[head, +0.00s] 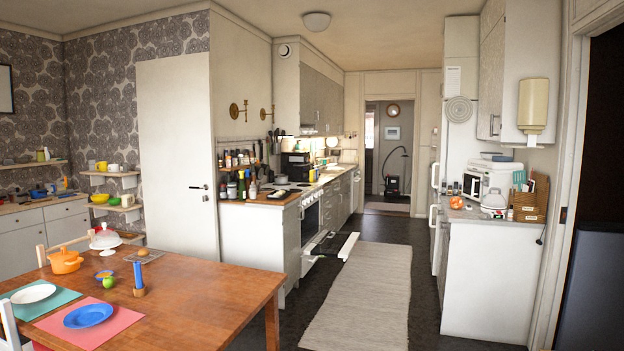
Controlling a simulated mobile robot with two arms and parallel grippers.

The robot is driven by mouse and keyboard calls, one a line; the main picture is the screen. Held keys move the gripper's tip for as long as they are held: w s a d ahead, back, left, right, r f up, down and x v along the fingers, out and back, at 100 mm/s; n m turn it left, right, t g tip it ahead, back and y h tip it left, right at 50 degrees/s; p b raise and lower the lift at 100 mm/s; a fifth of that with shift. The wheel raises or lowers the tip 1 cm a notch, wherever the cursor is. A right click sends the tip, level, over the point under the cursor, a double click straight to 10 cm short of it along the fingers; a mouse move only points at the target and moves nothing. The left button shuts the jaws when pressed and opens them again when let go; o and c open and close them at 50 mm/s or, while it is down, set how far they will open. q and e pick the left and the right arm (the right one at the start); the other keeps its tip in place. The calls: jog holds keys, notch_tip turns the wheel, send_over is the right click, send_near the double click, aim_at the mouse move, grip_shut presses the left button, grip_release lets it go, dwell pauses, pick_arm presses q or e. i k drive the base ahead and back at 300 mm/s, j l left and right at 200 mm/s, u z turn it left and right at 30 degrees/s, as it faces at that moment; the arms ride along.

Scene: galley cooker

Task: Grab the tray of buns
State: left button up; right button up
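I cannot clearly make out a tray of buns. A small dark tray or board (278,195) with something pale on it lies at the front end of the left counter, too small to identify. A grey mat or tray (157,255) with a small brown round thing (143,252) on it lies on the dining table. The white cooker (309,224) stands in the left counter run. Low beside it, a white and dark panel or drawer (347,246) sticks out over the floor; its contents cannot be told. Neither of my grippers is in view.
The wooden dining table (200,300) fills the front left, with an orange pot (65,261), plates and a cake dome. A pale rug (365,295) runs along the open aisle. The right counter (485,270) holds a microwave. A doorway (388,155) lies beyond.

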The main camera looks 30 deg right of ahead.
aim_at(283, 193)
jog(key=i+l+z, duration=0.3)
jog(key=z, duration=0.15)
jog(key=i+z, duration=0.9)
jog(key=i, duration=0.15)
jog(key=i+z, duration=0.15)
jog(key=i, duration=1.9)
jog(key=i+u, duration=0.2)
jog(key=i, duration=0.3)
jog(key=i+u, duration=0.15)
jog(key=i, duration=0.4)
jog(key=i+l+u, duration=0.2)
jog(key=i, duration=0.3)
jog(key=i+l+u, duration=0.15)
jog(key=i, duration=0.4)
jog(key=i+j+u, duration=0.15)
jog(key=i, duration=0.2)
jog(key=i+j+u, duration=0.1)
jog(key=i+j, duration=0.15)
jog(key=i, duration=0.15)
jog(key=i+j+u, duration=0.15)
jog(key=i, duration=0.2)
